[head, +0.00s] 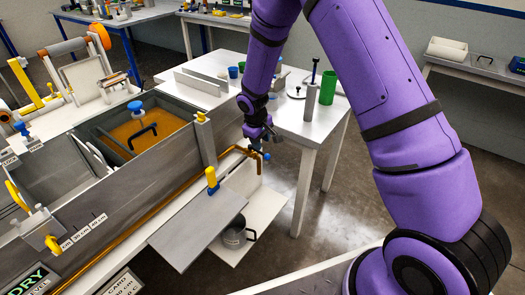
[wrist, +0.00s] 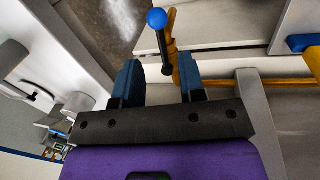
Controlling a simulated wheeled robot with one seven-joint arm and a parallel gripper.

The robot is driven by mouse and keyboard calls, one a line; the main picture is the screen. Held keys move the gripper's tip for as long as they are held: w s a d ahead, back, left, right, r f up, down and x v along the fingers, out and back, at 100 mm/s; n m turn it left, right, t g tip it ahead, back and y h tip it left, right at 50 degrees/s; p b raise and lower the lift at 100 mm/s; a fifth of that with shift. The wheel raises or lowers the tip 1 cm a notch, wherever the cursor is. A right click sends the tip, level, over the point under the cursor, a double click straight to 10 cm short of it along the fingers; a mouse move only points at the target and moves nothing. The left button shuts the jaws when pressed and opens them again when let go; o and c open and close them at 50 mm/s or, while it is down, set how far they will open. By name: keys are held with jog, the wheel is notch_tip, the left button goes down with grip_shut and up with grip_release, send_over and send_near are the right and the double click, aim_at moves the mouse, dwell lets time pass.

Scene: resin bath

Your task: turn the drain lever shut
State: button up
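The drain lever is a dark rod with a blue ball knob (wrist: 157,18), joined to a brass-coloured valve in the wrist view. The knob (head: 266,156) also shows in the head view, at the end of the brass pipe (head: 160,215) along the tank's front. My gripper (wrist: 159,66) is open, with its two blue fingers spread. The rod's lower end appears between the fingers, with gaps on both sides; the right finger overlaps the valve's brass part. In the head view my gripper (head: 258,137) is just above the valve, and the lever's rod is mostly hidden.
The grey tank (head: 130,200) holds a bath of amber liquid (head: 150,128). A white table (head: 298,128) with a green cup (head: 328,88) stands behind the arm. Open floor lies to its right.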

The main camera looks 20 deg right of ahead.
aim_at(263, 154)
jog(key=f, duration=0.3)
jog(key=d+f, duration=0.1)
jog(key=f, duration=0.1)
jog(key=shift+w+f, duration=0.25)
jog(key=shift+f, duration=0.1)
grip_shut()
